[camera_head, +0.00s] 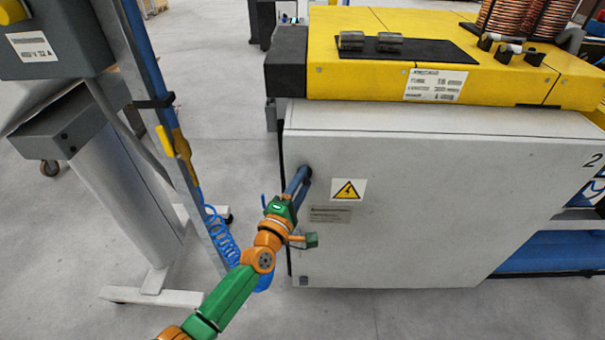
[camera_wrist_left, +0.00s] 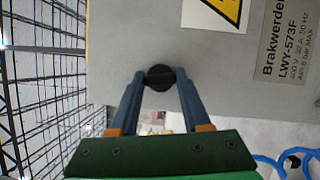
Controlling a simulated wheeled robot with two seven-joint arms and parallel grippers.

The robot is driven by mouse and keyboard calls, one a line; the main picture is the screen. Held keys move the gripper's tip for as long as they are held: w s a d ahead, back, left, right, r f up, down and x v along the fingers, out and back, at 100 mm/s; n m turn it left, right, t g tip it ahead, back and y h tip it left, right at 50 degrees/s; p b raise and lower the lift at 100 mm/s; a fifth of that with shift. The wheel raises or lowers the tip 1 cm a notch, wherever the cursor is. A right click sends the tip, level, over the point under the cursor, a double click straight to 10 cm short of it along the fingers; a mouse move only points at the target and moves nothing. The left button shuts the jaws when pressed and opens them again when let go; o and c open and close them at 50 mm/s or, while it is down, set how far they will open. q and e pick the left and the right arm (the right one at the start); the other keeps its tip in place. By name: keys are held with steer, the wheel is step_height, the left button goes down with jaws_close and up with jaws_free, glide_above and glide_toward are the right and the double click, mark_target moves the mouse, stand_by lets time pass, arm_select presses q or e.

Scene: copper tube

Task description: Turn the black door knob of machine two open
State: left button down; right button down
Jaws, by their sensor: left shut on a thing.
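The black door knob (camera_wrist_left: 160,76) is on the grey-white door of the machine. In the left wrist view it sits between the two blue fingertips of my left gripper (camera_wrist_left: 160,82), which touch it from both sides. In the head view my left gripper (camera_head: 298,182) reaches the upper left of the door (camera_head: 430,210), and its fingers hide most of the knob. My right gripper is not in view.
A yellow warning label (camera_head: 348,190) is right of the knob. A yellow housing (camera_head: 350,75) tops the machine. To the left stand a grey post (camera_head: 120,185) and a coiled blue hose (camera_head: 220,237), close to my left arm. Floor in front is clear.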

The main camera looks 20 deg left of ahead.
arm_select(q)
steer(key=shift+r+m+g+p, duration=0.1)
steer(key=shift+m+g+p, duration=0.2)
steer(key=shift+m+p, duration=0.6)
steer(key=shift+c, duration=1.8)
jaws_free()
steer(key=s, duration=0.7)
steer(key=shift+a+p, duration=0.3)
steer(key=shift+a, duration=0.1)
